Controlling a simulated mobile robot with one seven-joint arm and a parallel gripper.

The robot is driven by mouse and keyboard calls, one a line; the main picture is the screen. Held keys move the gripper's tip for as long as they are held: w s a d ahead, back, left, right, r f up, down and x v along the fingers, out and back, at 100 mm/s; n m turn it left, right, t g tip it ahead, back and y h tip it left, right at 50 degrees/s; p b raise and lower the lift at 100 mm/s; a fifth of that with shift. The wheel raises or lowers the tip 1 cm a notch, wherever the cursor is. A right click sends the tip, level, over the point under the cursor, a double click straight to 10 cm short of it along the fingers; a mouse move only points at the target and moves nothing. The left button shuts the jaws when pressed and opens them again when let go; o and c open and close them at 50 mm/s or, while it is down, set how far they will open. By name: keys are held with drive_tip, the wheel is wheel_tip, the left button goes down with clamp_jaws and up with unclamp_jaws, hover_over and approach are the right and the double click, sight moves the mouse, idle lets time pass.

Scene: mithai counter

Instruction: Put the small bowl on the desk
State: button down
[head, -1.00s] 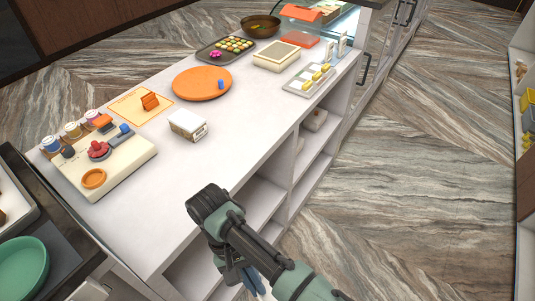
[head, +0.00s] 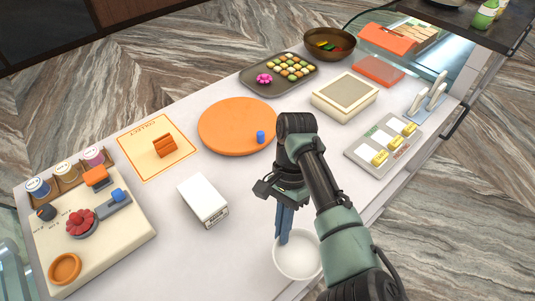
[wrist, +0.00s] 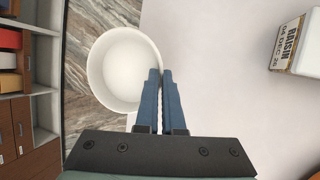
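The small white bowl (head: 300,262) hangs at the front edge of the white counter (head: 232,262), the desk-like surface here. My gripper (head: 284,238) points down with its blue fingers closed on the bowl's left rim. In the wrist view the bowl (wrist: 122,70) is left of the nearly touching fingers (wrist: 163,72), and its rim passes between them. The bowl is empty and looks about level. Floor shows beside its left side there, so it overlaps the counter edge; its height above the top is hard to tell.
A white raisin box (head: 203,199) stands left of my gripper. An orange round board (head: 230,122), a beige board with items (head: 110,232) and a grey tray of labelled pieces (head: 362,150) lie around. Bare counter lies between the box and my gripper.

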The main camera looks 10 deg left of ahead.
drive_tip(key=w+d+r+m+t+y+b, duration=0.1)
drive_tip(key=w+d+r+m+t+y, duration=0.2)
drive_tip(key=m, duration=0.8)
drive_tip(key=w+d+r+m+t+y+b, duration=0.15)
drive_tip(key=w+m+t, duration=0.25)
drive_tip(key=m, duration=0.7)
drive_tip(key=shift+y, duration=0.35)
drive_tip(key=f, duration=0.6)
drive_tip(key=d+f, duration=0.1)
drive_tip(key=f, duration=0.2)
drive_tip(key=shift+w+f+p, duration=0.15)
drive_tip(key=shift+w+p, duration=0.05)
drive_tip(key=shift+p, duration=0.1)
drive_tip(key=c, duration=1)
unclamp_jaws()
drive_tip(key=shift+c, duration=0.2)
